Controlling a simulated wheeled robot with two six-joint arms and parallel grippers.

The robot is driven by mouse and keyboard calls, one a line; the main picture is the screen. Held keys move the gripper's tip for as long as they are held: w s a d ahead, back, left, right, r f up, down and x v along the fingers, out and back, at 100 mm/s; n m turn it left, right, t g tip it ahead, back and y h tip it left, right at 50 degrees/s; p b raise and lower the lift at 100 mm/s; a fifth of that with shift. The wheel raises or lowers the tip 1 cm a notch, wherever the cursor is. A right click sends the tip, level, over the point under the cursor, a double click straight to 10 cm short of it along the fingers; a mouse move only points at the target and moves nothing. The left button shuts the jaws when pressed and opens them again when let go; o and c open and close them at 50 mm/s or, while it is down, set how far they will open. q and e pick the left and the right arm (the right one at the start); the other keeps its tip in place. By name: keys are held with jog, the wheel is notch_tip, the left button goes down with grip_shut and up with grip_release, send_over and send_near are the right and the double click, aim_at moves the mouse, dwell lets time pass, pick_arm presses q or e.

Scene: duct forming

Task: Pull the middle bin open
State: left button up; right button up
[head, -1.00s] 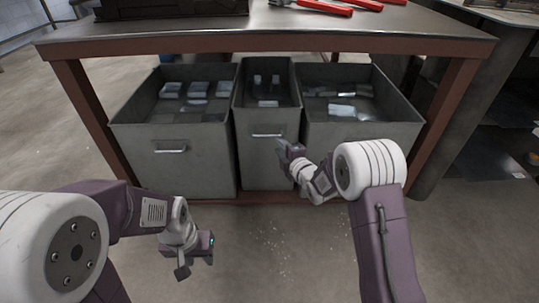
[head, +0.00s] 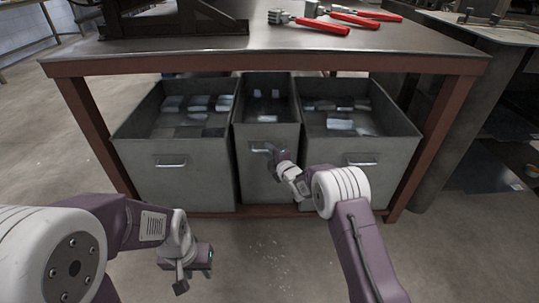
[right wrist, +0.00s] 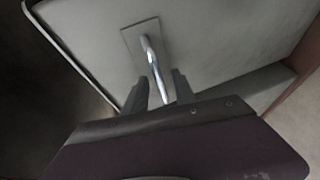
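The middle bin (head: 266,178) is a narrow grey metal bin between two wider ones under the workbench. Its bar handle (head: 262,147) is on the upper front face. My right gripper (head: 276,158) is at this handle, partly covering its right end. In the right wrist view the silver handle (right wrist: 153,65) runs down between the two fingers of my right gripper (right wrist: 159,92). The fingers are apart, with gaps beside the handle. My left gripper (head: 193,276) hangs low in front of the left bin, empty, its fingers apart.
A left bin (head: 175,185) and a right bin (head: 350,165) stand close on both sides, each holding metal pieces. The workbench (head: 300,50) is above, its red-brown legs outside the bins. Red-handled tools (head: 325,24) lie on top. Open floor is in front.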

grip_shut()
dwell(1.4)
